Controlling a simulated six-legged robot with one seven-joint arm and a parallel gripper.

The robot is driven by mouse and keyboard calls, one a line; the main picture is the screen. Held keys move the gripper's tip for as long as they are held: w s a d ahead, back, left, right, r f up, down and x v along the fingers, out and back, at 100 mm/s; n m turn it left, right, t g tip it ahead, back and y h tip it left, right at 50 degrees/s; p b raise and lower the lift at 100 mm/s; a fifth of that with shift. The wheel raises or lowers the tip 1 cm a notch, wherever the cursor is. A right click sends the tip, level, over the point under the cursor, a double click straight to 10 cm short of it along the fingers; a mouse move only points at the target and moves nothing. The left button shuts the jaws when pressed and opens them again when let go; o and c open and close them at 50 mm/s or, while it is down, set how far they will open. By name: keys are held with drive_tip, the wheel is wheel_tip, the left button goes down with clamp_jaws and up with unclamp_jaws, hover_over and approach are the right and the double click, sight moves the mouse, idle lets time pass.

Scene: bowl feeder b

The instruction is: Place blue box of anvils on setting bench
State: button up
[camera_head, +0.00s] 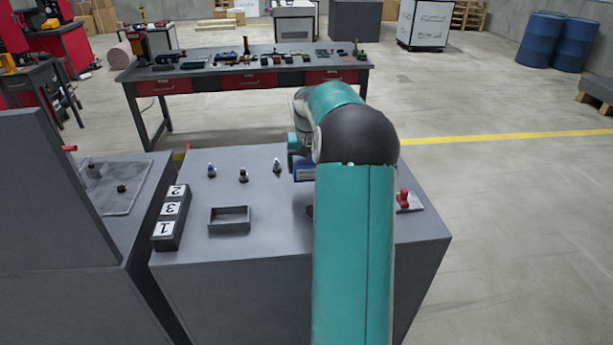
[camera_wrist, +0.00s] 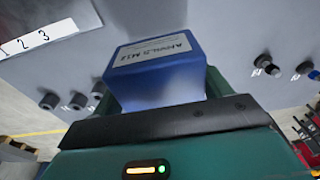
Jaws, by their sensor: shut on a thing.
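The blue box of anvils (camera_wrist: 165,82) fills the middle of the wrist view, with a white label reading roughly "ANVILS M12" on its top. My gripper (camera_wrist: 157,90) is shut on it, with a finger on either side. In the head view a small part of the blue box (camera_head: 304,174) shows left of my arm, over the grey bench top (camera_head: 255,235). My arm hides most of the gripper and box there. I cannot tell whether the box touches the surface, nor whether this bench is the setting bench.
The bench top carries several small knobs (camera_head: 243,175), a shallow dark tray (camera_head: 230,219), a block numbered 1, 2, 3 (camera_head: 171,217) and a red switch (camera_head: 403,199). A grey cabinet (camera_head: 60,200) stands at left. Behind is a long tool table (camera_head: 215,82). Open floor lies right.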

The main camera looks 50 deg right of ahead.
sight(307, 186)
drive_tip(key=f, duration=0.1)
drive_tip(key=w+d+f, duration=0.2)
drive_tip(key=shift+f, duration=1.6)
drive_tip(key=shift+f, duration=0.15)
drive_tip(key=o, duration=1.3)
drive_tip(key=r, duration=0.7)
drive_tip(key=s+a+r, duration=0.1)
drive_tip(key=r, duration=0.3)
drive_tip(key=shift+r, duration=0.3)
drive_tip(key=shift+a+r, duration=0.1)
drive_tip(key=shift+r, duration=0.25)
